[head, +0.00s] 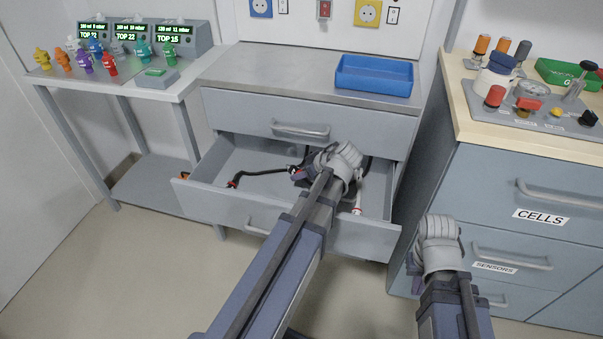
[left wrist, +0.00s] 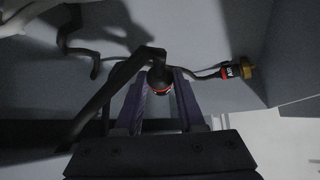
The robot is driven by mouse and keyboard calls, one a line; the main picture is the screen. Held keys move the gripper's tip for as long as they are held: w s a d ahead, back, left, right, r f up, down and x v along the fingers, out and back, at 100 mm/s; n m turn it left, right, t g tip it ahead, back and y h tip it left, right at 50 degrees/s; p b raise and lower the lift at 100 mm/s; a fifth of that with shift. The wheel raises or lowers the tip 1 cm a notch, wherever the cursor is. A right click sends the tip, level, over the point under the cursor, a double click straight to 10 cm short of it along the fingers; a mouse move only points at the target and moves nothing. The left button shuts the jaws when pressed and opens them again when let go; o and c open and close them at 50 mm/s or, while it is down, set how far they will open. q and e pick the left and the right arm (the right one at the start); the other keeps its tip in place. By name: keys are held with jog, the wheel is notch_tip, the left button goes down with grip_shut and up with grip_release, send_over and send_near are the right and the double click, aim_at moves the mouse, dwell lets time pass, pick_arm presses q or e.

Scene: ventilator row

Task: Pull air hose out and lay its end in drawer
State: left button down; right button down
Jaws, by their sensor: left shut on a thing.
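The lower drawer (head: 226,199) stands pulled out, with black hoses inside. My left gripper (head: 300,173) is low in it. In the left wrist view its purple fingers (left wrist: 160,95) are shut on a black hose fitting with a red ring (left wrist: 159,78). A thick black hose bends beside it. A hose end marked AIR (left wrist: 231,71), black and red with a brass tip, lies by a drawer wall; a dark line runs from it behind the fingers. A similar end (head: 232,184) lies at the drawer's left. My right gripper (head: 412,268) is beside the right cabinet; its fingers are mostly hidden.
The closed upper drawer (head: 250,112) is above, with a blue tray (head: 374,88) on the worktop. A white-tipped piece (head: 357,210) lies at the open drawer's right. The right cabinet (head: 515,170) stands close by. Floor is clear at the left.

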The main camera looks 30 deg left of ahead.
aim_at(295, 188)
pick_arm(q)
jog(key=shift+f+b, duration=2.7)
jog(key=shift+f, duration=0.25)
jog(key=shift+c, duration=2.2)
grip_release()
jog(key=shift+r, duration=0.15)
jog(key=p+v, duration=0.4)
jog(key=v, duration=0.2)
jog(key=shift+p, duration=0.4)
jog(key=shift+p+v, duration=0.5)
jog(key=shift+v, duration=0.35)
notch_tip(295, 188, up, 8)
jog(key=p, duration=0.8)
